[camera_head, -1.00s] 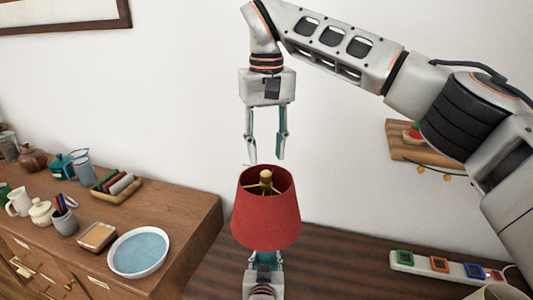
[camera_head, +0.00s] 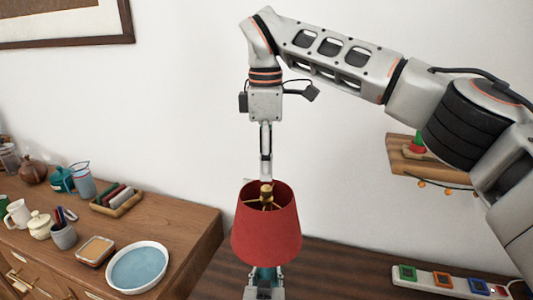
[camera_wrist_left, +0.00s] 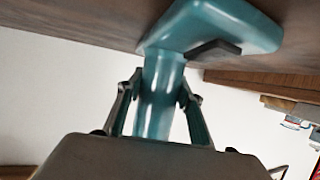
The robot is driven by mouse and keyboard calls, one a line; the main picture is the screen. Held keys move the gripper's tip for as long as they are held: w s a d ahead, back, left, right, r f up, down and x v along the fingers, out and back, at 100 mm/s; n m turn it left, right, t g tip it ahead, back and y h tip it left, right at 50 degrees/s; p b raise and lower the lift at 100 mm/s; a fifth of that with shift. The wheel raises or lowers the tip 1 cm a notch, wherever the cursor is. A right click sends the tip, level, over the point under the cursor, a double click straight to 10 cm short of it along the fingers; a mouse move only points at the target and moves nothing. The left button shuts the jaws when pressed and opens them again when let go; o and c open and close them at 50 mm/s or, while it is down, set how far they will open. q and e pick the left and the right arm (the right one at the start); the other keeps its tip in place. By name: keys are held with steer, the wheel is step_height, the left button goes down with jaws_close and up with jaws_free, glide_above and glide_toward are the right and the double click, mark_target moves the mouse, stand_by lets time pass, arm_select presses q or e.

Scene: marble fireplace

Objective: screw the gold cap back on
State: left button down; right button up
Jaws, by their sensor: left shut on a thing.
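The lamp has a red shade (camera_head: 266,238) and stands upright. The gold cap (camera_head: 266,191) shows at the centre of the shade's open top, where thin spokes meet. My right gripper (camera_head: 265,178) points straight down just above the cap. It is seen edge-on, one finger in front of the other, so its opening and any contact with the cap are unclear. My left gripper (camera_wrist_left: 160,92) is shut on the lamp's teal stem (camera_wrist_left: 157,110), below the flared teal base in the left wrist view. The head view shows only part of that gripper under the shade.
A wooden cabinet at the left holds a blue-topped bowl (camera_head: 137,267), a pen cup (camera_head: 63,235), a tray of rolls (camera_head: 117,200) and several pots. A power strip (camera_head: 445,281) lies at the right. A small wall shelf (camera_head: 420,160) hangs behind my right arm.

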steer(key=n, duration=0.5)
steer(key=shift+r+n, duration=0.15)
steer(key=shift+n, duration=0.15)
steer(key=n, duration=0.5)
steer(key=shift+r, duration=0.1)
steer(key=n, duration=0.5)
steer(key=shift+r, duration=0.1)
steer(key=n, duration=0.5)
steer(key=shift+r+n, duration=0.1)
steer(key=shift+n, duration=0.3)
steer(key=n, duration=0.5)
steer(key=shift+r, duration=0.15)
steer(key=n, duration=0.5)
steer(key=shift+w+r, duration=0.1)
steer(key=n, duration=0.5)
steer(key=shift+r, duration=0.15)
steer(key=n, duration=0.5)
steer(key=shift+r, duration=0.1)
